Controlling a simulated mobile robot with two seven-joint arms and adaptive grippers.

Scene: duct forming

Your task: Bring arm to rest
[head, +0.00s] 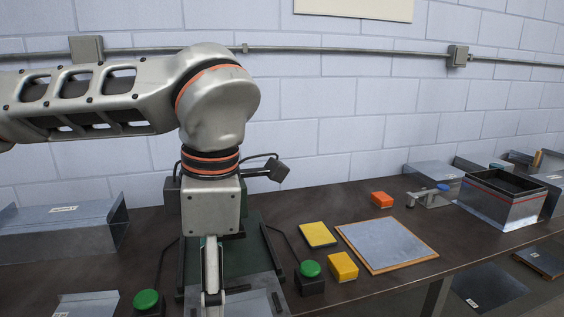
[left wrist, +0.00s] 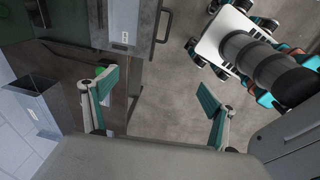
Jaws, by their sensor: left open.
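My left arm reaches in from the left in the head view, and its gripper (head: 212,296) hangs pointing down in front of a dark green machine (head: 253,250) on the bench. In the left wrist view the two green-padded fingers of my left gripper (left wrist: 157,90) are wide apart with nothing between them. Bare grey floor shows beyond the fingers there. The gripper partly hides the machine and a metal sheet (head: 262,304) at its front. My right gripper is in neither view.
Green buttons (head: 310,269) flank the machine. A yellow block (head: 343,267), wood-edged metal sheet (head: 385,244), orange block (head: 382,200) and open metal box (head: 500,205) lie right on the dark bench. Bent sheet metal (head: 65,230) lies left. A handled grey cabinet (left wrist: 125,30) shows in the wrist view.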

